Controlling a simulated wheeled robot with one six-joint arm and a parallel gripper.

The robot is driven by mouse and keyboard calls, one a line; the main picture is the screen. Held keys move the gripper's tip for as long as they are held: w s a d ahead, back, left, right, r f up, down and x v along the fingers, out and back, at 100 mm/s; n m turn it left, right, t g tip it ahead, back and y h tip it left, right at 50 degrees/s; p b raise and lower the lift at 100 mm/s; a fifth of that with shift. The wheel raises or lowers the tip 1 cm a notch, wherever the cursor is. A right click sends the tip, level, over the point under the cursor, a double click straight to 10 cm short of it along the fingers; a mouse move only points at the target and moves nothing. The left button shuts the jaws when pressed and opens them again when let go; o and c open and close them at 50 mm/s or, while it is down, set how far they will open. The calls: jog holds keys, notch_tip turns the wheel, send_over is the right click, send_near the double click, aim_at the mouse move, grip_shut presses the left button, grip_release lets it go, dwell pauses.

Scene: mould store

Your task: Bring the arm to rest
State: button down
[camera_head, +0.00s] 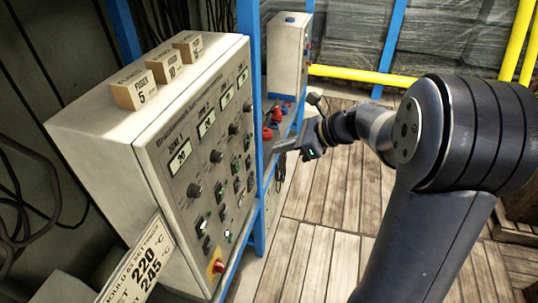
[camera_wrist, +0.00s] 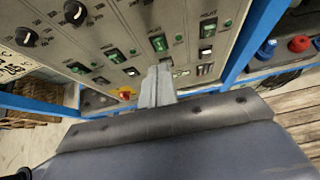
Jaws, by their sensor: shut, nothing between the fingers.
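My gripper (camera_head: 284,146) is stretched out to the right of the control cabinet in the head view, at the end of my bent arm. Its fingers are together with nothing between them. In the wrist view the closed fingers (camera_wrist: 157,86) point at the lower part of the cabinet front, over a row of switches. A small gap or a touch between fingertips and panel cannot be told from these views.
The grey control cabinet (camera_head: 175,130) carries knobs, displays, green switches and a red knob (camera_head: 218,266). Several small boxes (camera_head: 135,92) stand on top. A sign (camera_head: 140,265) leans in front. A blue post (camera_head: 250,60) and yellow rail (camera_head: 360,76) stand near. The wooden floor (camera_head: 310,240) is clear.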

jog(key=shift+s+d+r, duration=0.2)
jog(key=shift+d+r, duration=0.3)
jog(key=shift+r, duration=0.1)
jog(key=w+a+f+y+b, duration=0.15)
jog(key=a+f+b, duration=0.4)
jog(key=f, duration=0.55)
jog(key=v, duration=0.6)
jog(key=shift+r+t, duration=0.3)
jog(key=shift+r, duration=0.1)
jog(key=shift+w+a+h, duration=0.15)
jog(key=shift+a+h, duration=0.05)
jog(key=shift+h, duration=0.05)
